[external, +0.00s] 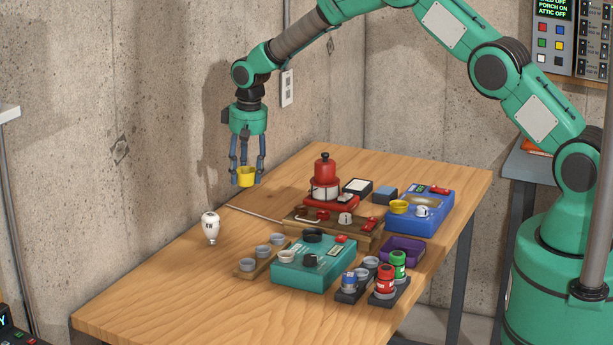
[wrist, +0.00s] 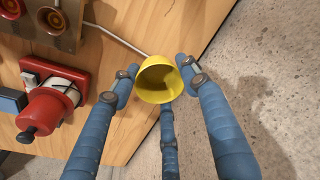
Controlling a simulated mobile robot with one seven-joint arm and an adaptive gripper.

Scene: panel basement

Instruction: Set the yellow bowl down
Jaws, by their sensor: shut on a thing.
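The small yellow bowl (external: 246,176) hangs between the blue fingers of my gripper (external: 247,178), above the back left part of the wooden table (external: 160,280). In the wrist view the yellow bowl (wrist: 160,80) sits between the fingertips (wrist: 158,82) with its open side toward the camera. It looks empty. My gripper is shut on it. In the wrist view the table's edge runs close by the bowl, with the floor or wall beyond. How high the bowl is above the table is hard to tell.
A white bulb (external: 211,228) stands at the left. A red device (external: 325,180), a wooden block with controls (external: 330,225), a teal box (external: 313,263), a blue box (external: 420,212) and a purple tray (external: 403,250) crowd the middle and right. The table's front left is clear.

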